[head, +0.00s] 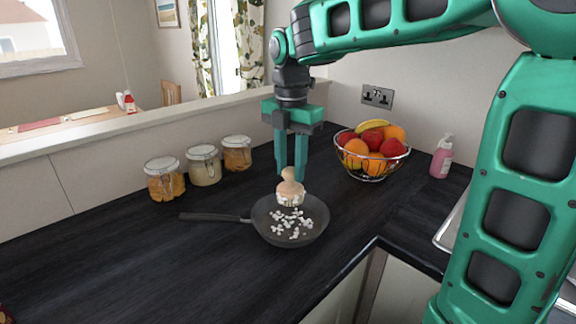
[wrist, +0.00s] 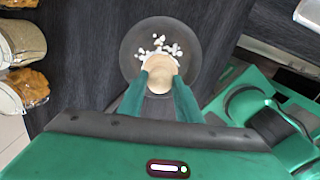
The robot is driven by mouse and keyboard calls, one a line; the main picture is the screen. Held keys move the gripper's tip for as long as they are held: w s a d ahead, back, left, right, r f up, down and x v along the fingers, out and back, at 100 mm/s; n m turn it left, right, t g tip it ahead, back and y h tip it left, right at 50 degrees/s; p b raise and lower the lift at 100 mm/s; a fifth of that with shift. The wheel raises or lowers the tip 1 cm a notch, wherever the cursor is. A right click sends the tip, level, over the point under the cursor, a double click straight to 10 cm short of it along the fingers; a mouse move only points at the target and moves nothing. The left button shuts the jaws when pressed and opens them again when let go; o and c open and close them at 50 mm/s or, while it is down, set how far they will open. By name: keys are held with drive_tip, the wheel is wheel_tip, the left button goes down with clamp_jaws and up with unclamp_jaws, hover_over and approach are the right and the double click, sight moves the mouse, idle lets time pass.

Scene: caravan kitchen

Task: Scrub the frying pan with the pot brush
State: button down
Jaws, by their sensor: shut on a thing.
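The dark frying pan (head: 262,226) sits on the black worktop, its handle pointing left. Several white bits lie scattered on its inside; they also show in the wrist view, where the pan (wrist: 130,48) is partly covered by the brush and my gripper. The pot brush (head: 289,188) has a light wooden knob and pale bristles. My gripper (head: 291,178) points down over the pan and is shut on the brush's knob. The brush (wrist: 160,76) is between the fingers in the wrist view. The bristles are at the pan's far part; whether they touch it I cannot tell.
Jars (head: 204,165) stand along the back ledge to the left. A wire fruit bowl (head: 371,165) is right of my gripper, with a pink soap bottle (head: 441,158) beyond it. A sink edge (head: 449,229) is at the right. The worktop left of the pan is clear.

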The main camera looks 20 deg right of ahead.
sight(291, 188)
drive_tip(key=shift+f, duration=3.15)
drive_tip(key=shift+f, duration=0.75)
drive_tip(key=shift+s, duration=0.1)
